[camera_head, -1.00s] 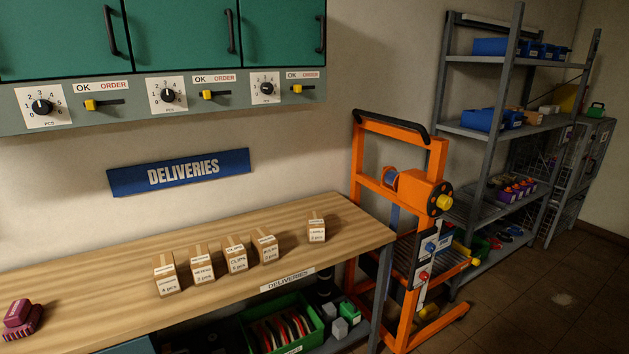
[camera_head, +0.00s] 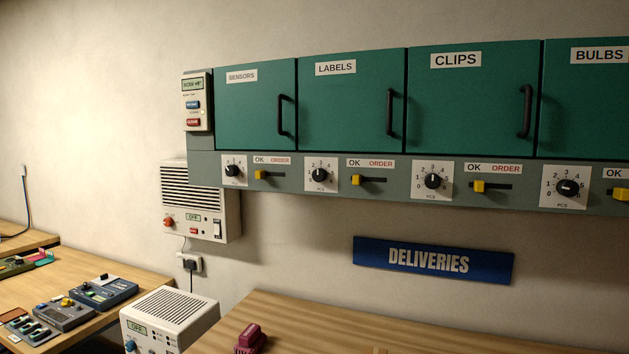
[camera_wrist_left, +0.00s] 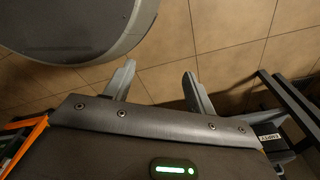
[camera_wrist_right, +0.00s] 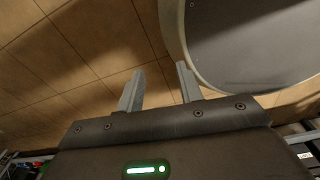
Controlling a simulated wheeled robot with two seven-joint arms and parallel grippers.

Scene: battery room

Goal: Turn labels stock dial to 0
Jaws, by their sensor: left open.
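The labels stock dial (camera_head: 319,175) is a black knob on a white square plate under the green LABELS cabinet (camera_head: 352,104) in the head view. Numbers ring the knob; its pointer is too small to read surely. A yellow slider (camera_head: 356,180) marked OK and ORDER sits just right of it. Neither gripper shows in the head view. My left gripper (camera_wrist_left: 160,82) is open and empty above the tiled floor in the left wrist view. My right gripper (camera_wrist_right: 158,80) has its fingers apart, with nothing between them, above the floor in the right wrist view.
Similar dials sit under SENSORS (camera_head: 233,170), CLIPS (camera_head: 433,181) and BULBS (camera_head: 567,187). A DELIVERIES sign (camera_head: 432,260) hangs below. A wooden bench (camera_head: 300,318) runs underneath, with a white box unit (camera_head: 168,318) at its left. A wall unit (camera_head: 201,205) hangs left of the dials.

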